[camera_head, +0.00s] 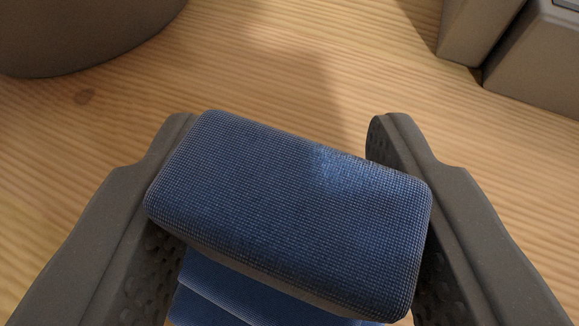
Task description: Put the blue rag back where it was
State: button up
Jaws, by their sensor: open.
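The blue rag (290,212) is a thick, folded, woven cloth in the lower middle of the view. It lies tilted, its right end lower in the picture than its left. More blue cloth in layers (235,292) shows below its near edge. My gripper (285,120) is open, with one dark finger on each side of the rag. The rag's ends overlap the inner sides of both fingers in the picture; I cannot tell whether they touch. The rag hides part of the left finger and the wood beneath it.
A light wooden surface (290,75) spreads around the rag, bare beyond the fingertips. A large rounded brown-grey object (80,30) stands at the top left. Grey-brown boxy objects (535,55) stand at the top right. A soft shadow falls on the wood between them.

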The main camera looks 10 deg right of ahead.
jog(key=v, duration=1.1)
jog(key=shift+p, duration=0.4)
jog(key=w+a+r+n+t, duration=0.1)
jog(key=a+r, duration=0.2)
jog(key=r, duration=0.9)
jog(key=w+a+r, duration=0.1)
jog(key=a+r, duration=0.2)
jog(key=r, duration=0.8)
jog(key=s+a+r+y, duration=0.1)
jog(key=s+a+r, duration=0.2)
jog(key=r, duration=0.5)
jog(key=s+a+r+n, duration=0.1)
jog(key=s+a+r, duration=0.3)
jog(key=s+r, duration=0.2)
jog(key=s+a+r+t+y, duration=0.1)
jog(key=s+a+r, duration=0.3)
jog(key=r, duration=0.7)
jog(key=shift+s+a+y, duration=0.2)
jog(key=shift+y, duration=0.1)
